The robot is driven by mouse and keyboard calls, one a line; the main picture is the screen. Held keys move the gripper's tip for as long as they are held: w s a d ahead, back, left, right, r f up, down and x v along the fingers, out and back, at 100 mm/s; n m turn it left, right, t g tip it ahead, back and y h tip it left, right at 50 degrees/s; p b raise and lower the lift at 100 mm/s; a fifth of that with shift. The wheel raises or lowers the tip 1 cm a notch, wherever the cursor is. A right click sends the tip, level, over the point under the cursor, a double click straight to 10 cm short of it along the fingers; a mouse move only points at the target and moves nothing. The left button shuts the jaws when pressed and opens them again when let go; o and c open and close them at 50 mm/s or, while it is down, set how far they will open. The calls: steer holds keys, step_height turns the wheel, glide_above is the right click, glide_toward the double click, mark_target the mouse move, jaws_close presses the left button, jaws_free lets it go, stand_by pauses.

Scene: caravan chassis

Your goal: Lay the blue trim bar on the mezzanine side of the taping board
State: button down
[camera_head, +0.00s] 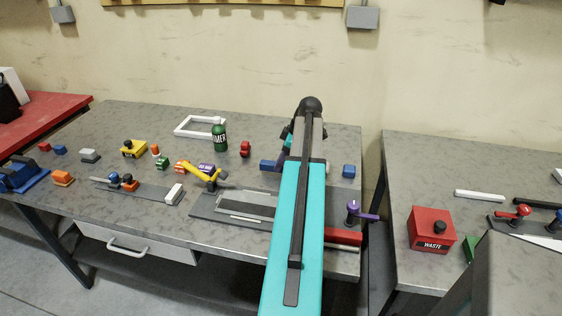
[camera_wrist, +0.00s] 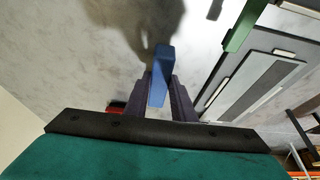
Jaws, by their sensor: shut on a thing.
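My gripper (camera_wrist: 161,92) is shut on a blue bar (camera_wrist: 162,60), which sticks out between the two dark fingers in the wrist view. In the head view my teal arm hides most of the gripper. A blue piece (camera_head: 269,166) shows just left of the arm there; I cannot tell whether it is the held bar. The taping board appears to be the grey board (camera_head: 206,206) with pale strips, left of my arm near the table's front. A board with pale and grey strips (camera_wrist: 259,84) also shows at right in the wrist view. I cannot tell which side is the mezzanine side.
A purple-handled clamp (camera_head: 353,212) stands at the table's right front corner, with a red piece (camera_head: 343,236) beside my arm. A green bottle (camera_head: 219,138), white frame (camera_head: 184,127) and blue block (camera_head: 348,171) are farther back.

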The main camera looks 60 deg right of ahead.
steer(key=c, duration=1.4)
jaws_free()
steer(key=b+v, duration=0.3)
steer(key=v, duration=1.1)
steer(key=shift+f, duration=0.1)
